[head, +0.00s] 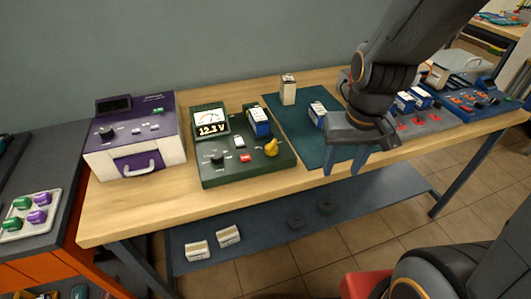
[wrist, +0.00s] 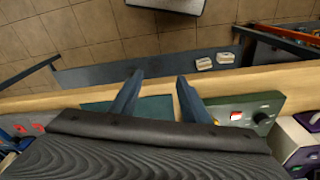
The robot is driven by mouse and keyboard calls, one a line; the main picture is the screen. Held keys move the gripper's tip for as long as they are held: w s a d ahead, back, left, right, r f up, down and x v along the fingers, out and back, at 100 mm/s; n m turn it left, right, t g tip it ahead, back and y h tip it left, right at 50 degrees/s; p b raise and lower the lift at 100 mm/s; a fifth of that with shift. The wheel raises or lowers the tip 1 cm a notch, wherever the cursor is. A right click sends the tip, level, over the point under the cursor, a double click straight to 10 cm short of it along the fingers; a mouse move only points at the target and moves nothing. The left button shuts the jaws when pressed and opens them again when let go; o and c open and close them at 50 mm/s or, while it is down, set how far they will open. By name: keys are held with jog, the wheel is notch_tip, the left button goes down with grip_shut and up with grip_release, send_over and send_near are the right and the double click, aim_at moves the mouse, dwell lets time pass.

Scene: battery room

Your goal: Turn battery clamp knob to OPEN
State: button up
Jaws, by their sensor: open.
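The green battery tester (head: 247,172) sits on the wooden bench, with a lit display reading about 12.3 V. A blue-and-white battery (head: 259,122) stands in its upper right. A yellow knob (head: 271,147), likely the clamp knob, is below the battery; its label is too small to read. A black dial (head: 217,159) is at the tester's lower left. My gripper (head: 345,168) is open and empty, above the teal mat, to the right of the yellow knob and apart from it. In the wrist view my fingers (wrist: 160,80) are spread, and the tester (wrist: 270,104) is partly hidden at right.
The teal mat (head: 292,115) holds a small cream box (head: 288,89) and another blue-and-white battery (head: 317,113). A purple-and-white device (head: 136,145) stands left of the tester. Grey and blue panels with batteries (head: 404,101) are at right. A lower shelf (head: 270,225) runs beneath the bench.

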jog(key=shift+o, duration=0.5)
jog(key=w+a+r+m+p, duration=0.1)
jog(key=w+a+m, duration=0.5)
jog(key=w, duration=0.2)
jog(key=shift+w+a+r+m+g, duration=0.2)
jog(key=shift+a+r+m+g, duration=0.05)
jog(key=shift+r+m+g, duration=0.1)
jog(key=m+p, duration=0.2)
jog(key=m, duration=0.6)
send_over(272, 144)
jog(key=shift+r+g, duration=0.15)
jog(key=shift+g, duration=0.2)
jog(key=shift+a+f, duration=0.1)
jog(key=shift+f, duration=0.1)
jog(key=shift+w+f+p, duration=0.1)
jog(key=shift+f+p, duration=0.9)
jog(key=shift+f, duration=2.65)
jog(key=c, duration=1)
